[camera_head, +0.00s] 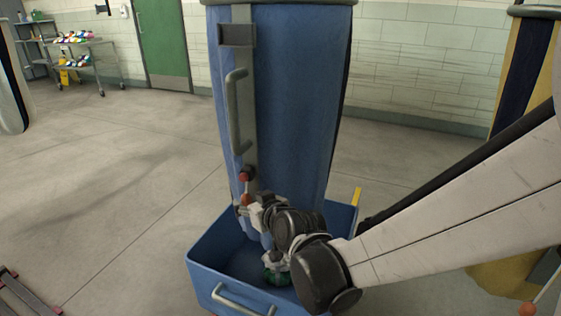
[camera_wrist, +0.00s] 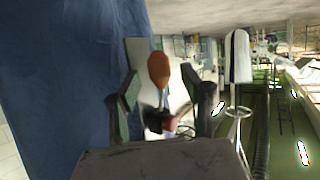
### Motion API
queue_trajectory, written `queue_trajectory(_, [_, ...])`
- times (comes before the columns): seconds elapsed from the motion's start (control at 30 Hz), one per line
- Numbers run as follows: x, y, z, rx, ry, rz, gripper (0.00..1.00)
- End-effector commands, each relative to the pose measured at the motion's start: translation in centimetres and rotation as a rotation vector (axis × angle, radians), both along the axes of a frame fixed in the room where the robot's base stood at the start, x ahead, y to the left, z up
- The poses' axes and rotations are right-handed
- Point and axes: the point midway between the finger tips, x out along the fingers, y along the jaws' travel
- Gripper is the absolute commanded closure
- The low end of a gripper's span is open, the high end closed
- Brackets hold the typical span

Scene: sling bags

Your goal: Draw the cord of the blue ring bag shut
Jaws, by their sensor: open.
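The blue ring bag (camera_head: 290,100) hangs upright, with a grey rim at its top and a grey strip with a handle (camera_head: 234,110) down its front. Low on that strip is a red-orange cord knob (camera_head: 246,174), with a second red piece just below it. My gripper (camera_head: 244,203) is at the bag's lower front. In the wrist view the two fingers of my gripper (camera_wrist: 160,78) stand apart, one on each side of the orange knob (camera_wrist: 159,69). A darker red piece (camera_wrist: 170,122) sits deeper between them. I cannot tell whether either finger touches the knob. The cord itself is hardly visible.
A blue tub (camera_head: 215,272) with a front handle surrounds the bag's lower end, below my gripper. A yellow and dark bag (camera_head: 520,80) hangs at the right. A cart (camera_head: 88,62) stands far left by a green door (camera_head: 163,40).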

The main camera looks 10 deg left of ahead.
Motion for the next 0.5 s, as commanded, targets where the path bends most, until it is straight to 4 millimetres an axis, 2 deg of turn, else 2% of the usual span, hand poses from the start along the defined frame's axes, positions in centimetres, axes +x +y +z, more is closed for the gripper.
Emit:
queue_trajectory(0.2, [1.8, 1.3, -1.0, 0.0, 0.0, 0.0, 0.58])
queue_trajectory(0.5, [2.2, 1.7, -1.1, 0.0, 0.0, 0.0, 0.58])
